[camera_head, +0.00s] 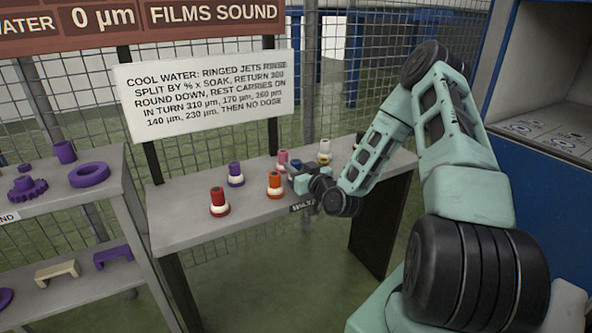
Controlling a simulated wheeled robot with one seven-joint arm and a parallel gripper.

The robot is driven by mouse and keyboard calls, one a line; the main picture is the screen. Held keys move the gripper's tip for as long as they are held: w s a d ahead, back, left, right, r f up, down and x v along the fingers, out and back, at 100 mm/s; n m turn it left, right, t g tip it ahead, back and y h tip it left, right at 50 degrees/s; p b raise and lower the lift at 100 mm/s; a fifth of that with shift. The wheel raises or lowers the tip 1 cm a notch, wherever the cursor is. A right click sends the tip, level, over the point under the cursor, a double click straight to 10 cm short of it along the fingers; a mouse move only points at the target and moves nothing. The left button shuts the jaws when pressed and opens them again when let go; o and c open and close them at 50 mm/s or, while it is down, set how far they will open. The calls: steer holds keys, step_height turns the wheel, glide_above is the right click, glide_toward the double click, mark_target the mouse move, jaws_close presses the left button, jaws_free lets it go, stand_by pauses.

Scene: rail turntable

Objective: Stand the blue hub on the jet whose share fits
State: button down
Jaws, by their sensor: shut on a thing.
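On the grey bench (185,215) stand several small jets with pale collars: a red jet (218,200), a purple jet (235,175), an orange jet (275,185), a pink jet (283,159) and a white-and-yellow one (324,152). Another small dark piece (358,141) stands at the far right, partly behind my arm. My gripper (298,178) is low over the bench, just right of the orange jet, shut on a small bluish piece, taken as the blue hub. The jaws and wrist hide most of it. I cannot tell whether it touches the bench or a jet.
A white sign (205,92) gives rinse rules and micrometre values. A brown board (140,20) reads "0 µm" and "FILMS SOUND". A rack (110,205) at left holds purple parts and a cream bracket. A blue cabinet (540,190) stands at right. The bench's front left is clear.

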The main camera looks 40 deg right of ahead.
steer(key=shift+f, duration=0.15)
steer(key=shift+f, duration=0.15)
steer(key=c, duration=1.1)
jaws_free()
